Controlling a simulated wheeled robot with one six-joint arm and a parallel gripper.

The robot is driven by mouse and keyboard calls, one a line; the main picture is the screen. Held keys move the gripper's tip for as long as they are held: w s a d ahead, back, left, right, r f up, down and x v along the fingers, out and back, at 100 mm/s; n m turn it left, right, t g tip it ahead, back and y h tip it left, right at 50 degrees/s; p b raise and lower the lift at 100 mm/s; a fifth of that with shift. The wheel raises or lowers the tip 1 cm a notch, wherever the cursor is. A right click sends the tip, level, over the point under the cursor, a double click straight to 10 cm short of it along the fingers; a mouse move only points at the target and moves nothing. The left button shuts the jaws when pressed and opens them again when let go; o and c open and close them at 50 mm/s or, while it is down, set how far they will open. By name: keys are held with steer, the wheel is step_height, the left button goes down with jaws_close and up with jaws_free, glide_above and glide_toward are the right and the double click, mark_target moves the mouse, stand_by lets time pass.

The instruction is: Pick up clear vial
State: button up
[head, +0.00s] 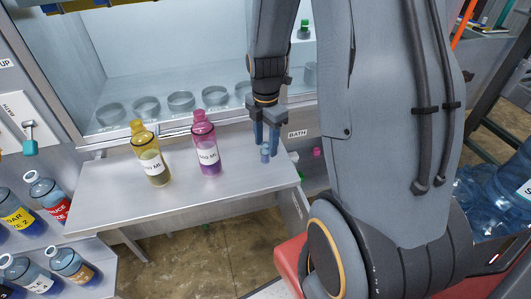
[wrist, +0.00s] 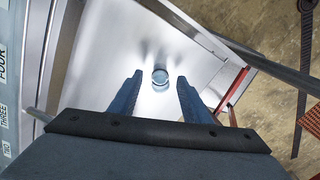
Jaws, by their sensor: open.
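A small clear bluish vial (head: 265,153) stands at the right end of the metal shelf (head: 110,190). In the wrist view the vial (wrist: 160,77) shows from above, a little beyond the fingertips and centred between them. My gripper (head: 266,143) is over the vial, pointing down, and its blue fingers partly cover the vial in the head view. In the wrist view my gripper (wrist: 158,82) is open, with a clear gap on both sides of the vial. I cannot tell how far down the fingertips reach beside it.
A yellow bottle (head: 151,155) and a pink bottle (head: 206,145) stand on the shelf to the left. Several round dishes (head: 181,101) line the recess behind. Labelled jugs (head: 48,197) fill the lower left. The shelf's front right is clear.

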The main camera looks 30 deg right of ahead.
mark_target(266, 151)
steer(key=shift+f+p, duration=0.5)
steer(key=shift+f, duration=1.55)
steer(key=shift+c, duration=0.2)
jaws_close()
